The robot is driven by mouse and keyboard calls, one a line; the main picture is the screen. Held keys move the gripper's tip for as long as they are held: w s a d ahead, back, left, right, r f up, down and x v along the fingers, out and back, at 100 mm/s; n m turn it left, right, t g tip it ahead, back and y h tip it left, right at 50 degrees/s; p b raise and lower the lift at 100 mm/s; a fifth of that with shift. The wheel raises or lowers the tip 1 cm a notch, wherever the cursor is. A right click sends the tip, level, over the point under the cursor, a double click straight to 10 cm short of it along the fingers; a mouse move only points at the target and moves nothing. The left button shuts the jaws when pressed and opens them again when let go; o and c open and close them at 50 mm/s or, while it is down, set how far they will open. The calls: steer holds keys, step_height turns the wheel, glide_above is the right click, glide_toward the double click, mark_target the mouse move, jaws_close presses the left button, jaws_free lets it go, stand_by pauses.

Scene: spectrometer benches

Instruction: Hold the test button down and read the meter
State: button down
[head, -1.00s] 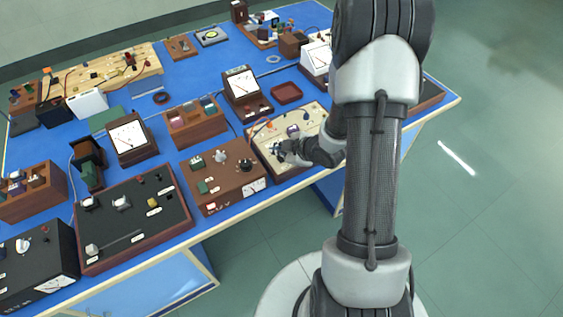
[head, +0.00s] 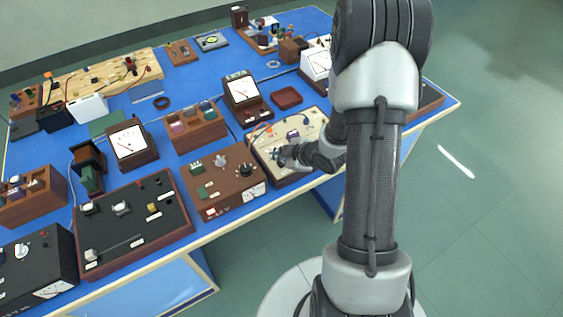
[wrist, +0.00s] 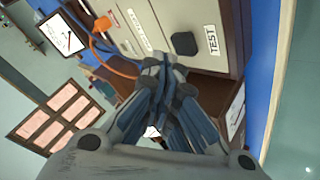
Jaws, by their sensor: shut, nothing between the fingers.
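My gripper (head: 277,155) is over the near left part of a cream-topped panel box (head: 313,125) on the blue bench. In the wrist view, my gripper (wrist: 160,68) has its fingers together and empty. A black button (wrist: 184,43) on the cream panel lies just past the fingertips, beside the TEST label (wrist: 212,40). I cannot tell whether the fingertips touch the panel. In the head view my gripper hides the button. A meter (head: 242,89) with a white face stands behind the box; its needle is too small to read. A white-faced meter (wrist: 62,36) shows in the wrist view.
A brown control box (head: 228,172) stands just left of the panel. An orange cable (wrist: 112,65) runs across the panel's edge near my fingers. A dark red tray (head: 286,96) lies behind. Several other instruments crowd the bench; the floor at right is clear.

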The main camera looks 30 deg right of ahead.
mark_target(280, 164)
stand_by(0.4)
steer(key=shift+f+b, duration=0.45)
steer(key=shift+f+b, duration=0.45)
steer(key=shift+b, duration=0.05)
stand_by(0.5)
steer(key=shift+r, duration=0.15)
stand_by(2.0)
steer(key=shift+r+p, duration=0.75)
steer(key=shift+r, duration=0.05)
steer(key=shift+r+p, duration=2.05)
steer(key=shift+r, duration=0.4)
